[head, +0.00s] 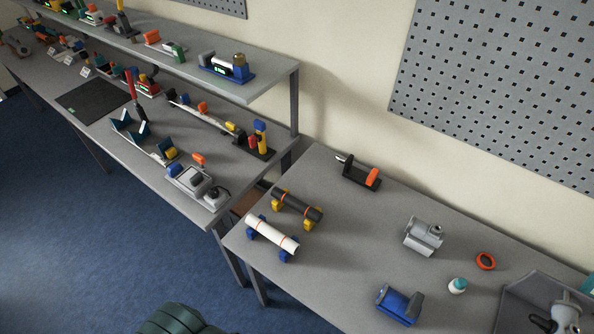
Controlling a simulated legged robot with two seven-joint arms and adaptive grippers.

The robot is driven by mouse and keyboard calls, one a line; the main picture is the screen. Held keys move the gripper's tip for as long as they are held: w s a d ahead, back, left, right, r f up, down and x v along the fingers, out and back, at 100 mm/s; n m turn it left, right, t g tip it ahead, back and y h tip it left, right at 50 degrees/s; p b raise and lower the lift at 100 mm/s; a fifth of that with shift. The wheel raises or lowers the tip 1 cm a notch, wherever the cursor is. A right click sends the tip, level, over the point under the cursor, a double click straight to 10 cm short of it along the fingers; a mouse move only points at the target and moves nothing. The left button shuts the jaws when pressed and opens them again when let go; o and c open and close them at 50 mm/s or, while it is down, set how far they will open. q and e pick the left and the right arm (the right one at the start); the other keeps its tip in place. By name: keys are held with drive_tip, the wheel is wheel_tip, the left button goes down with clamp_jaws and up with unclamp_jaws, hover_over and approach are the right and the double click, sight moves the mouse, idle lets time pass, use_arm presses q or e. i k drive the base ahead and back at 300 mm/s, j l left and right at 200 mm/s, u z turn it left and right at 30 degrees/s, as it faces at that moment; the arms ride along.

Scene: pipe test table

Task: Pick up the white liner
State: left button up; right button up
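The white liner (266,231) is a white tube with an orange band around it. It lies on two blue supports (287,249) near the left front edge of the right-hand table (340,235), slanting down to the right. Nothing covers its top. Neither of my grippers is in view.
A dark tube (297,205) on yellow supports lies just behind the liner. The table's middle is clear.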

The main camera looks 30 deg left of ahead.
sight(276, 236)
drive_tip(key=u, duration=1.2)
